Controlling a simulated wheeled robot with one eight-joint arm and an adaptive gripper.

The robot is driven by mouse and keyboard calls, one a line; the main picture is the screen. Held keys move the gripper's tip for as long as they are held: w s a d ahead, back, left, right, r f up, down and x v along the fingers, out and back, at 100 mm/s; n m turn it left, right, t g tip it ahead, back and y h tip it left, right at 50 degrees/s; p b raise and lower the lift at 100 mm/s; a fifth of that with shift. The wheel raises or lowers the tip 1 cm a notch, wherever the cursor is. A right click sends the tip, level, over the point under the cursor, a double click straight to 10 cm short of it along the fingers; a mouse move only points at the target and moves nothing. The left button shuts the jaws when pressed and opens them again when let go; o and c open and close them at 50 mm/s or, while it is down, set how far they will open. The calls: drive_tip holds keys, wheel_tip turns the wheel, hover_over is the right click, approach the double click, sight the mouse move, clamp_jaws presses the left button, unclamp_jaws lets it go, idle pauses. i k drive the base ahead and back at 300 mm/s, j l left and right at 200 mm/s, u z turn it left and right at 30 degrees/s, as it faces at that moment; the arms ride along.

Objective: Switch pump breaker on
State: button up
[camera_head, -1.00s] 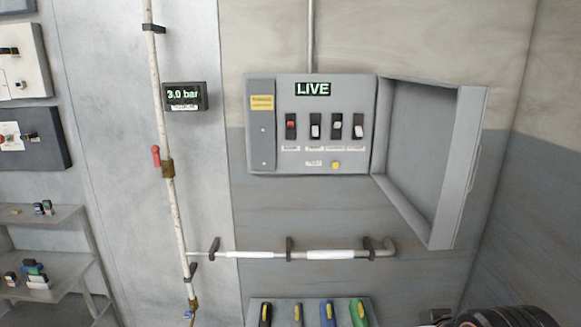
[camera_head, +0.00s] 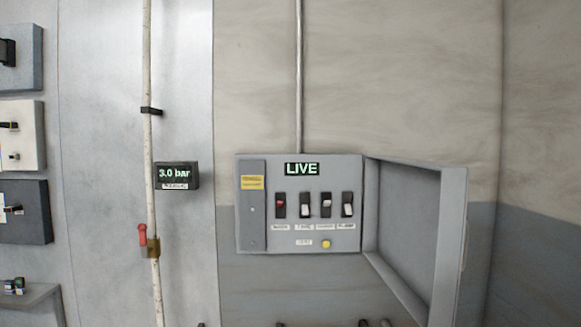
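The grey breaker panel (camera_head: 299,245) is on the wall with its door (camera_head: 408,220) swung open to the right. A row of several rocker breakers sits on it. The leftmost has a red rocker (camera_head: 280,204) showing high in its slot. The second (camera_head: 305,211) and the rightmost (camera_head: 347,209) have white rockers showing low; the third (camera_head: 326,204) shows high. The rightmost label (camera_head: 345,226) seems to read "PUMP", but the print is small. A display (camera_head: 301,169) above the row reads "LIVE". My gripper is not in view.
A yellow round button (camera_head: 326,244) is below the breakers. Left of the panel are a gauge display (camera_head: 177,175) reading "3.0 bar" and a vertical pipe (camera_head: 150,200) with a red valve handle (camera_head: 142,234). The open door juts out on the right.

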sight(347, 208)
drive_tip(key=i+j, duration=0.4)
drive_tip(key=j, duration=0.15)
drive_tip(key=i+j, duration=0.4)
drive_tip(key=j+z, duration=0.05)
drive_tip(key=j, duration=0.05)
